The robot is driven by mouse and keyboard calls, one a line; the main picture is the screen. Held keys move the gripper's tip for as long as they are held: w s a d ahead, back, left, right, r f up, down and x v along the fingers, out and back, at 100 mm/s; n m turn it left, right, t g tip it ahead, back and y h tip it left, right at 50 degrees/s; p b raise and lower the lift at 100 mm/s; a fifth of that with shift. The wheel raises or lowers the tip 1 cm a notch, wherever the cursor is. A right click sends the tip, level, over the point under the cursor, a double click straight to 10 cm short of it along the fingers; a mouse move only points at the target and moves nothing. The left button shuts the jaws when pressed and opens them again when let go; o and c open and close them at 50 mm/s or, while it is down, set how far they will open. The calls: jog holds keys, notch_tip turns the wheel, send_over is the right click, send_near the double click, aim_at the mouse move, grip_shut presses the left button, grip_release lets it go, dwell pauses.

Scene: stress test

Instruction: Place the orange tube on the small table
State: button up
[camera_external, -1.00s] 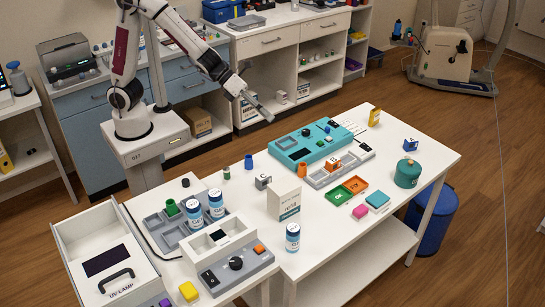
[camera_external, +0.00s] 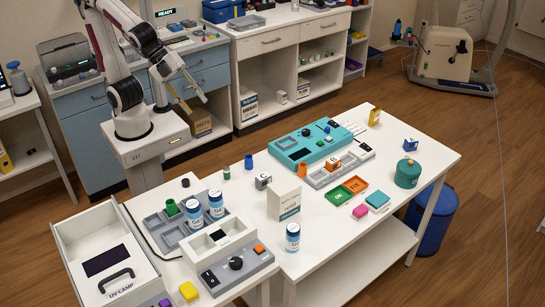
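The orange tube (camera_external: 302,170) stands upright on the white table (camera_external: 340,237), just left of the grey tray in front of the teal device. My gripper (camera_external: 194,108) is in the air left of the table, well away from the tube, in front of the blue cabinets. Its two fingers are spread apart with nothing between them. I cannot tell which table is the small one.
A teal device (camera_external: 325,135), a white box (camera_external: 284,199), a blue-labelled bottle (camera_external: 293,238) and a green jar (camera_external: 408,174) stand on the white table. A blue tube (camera_external: 249,162) stands left of the orange one.

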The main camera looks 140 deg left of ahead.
jog(key=s+d+f+n+g+h, duration=0.1)
jog(key=s+d+n+h, duration=0.2)
jog(key=s+d+n, duration=0.4)
jog(key=s+d, duration=0.5)
jog(key=shift+s+d+f+g+h, duration=0.3)
jog(key=shift+s+d+f+g, duration=0.05)
jog(key=shift+s+d+g, duration=0.05)
jog(key=shift+o, duration=0.7)
jog(key=shift+a, duration=0.15)
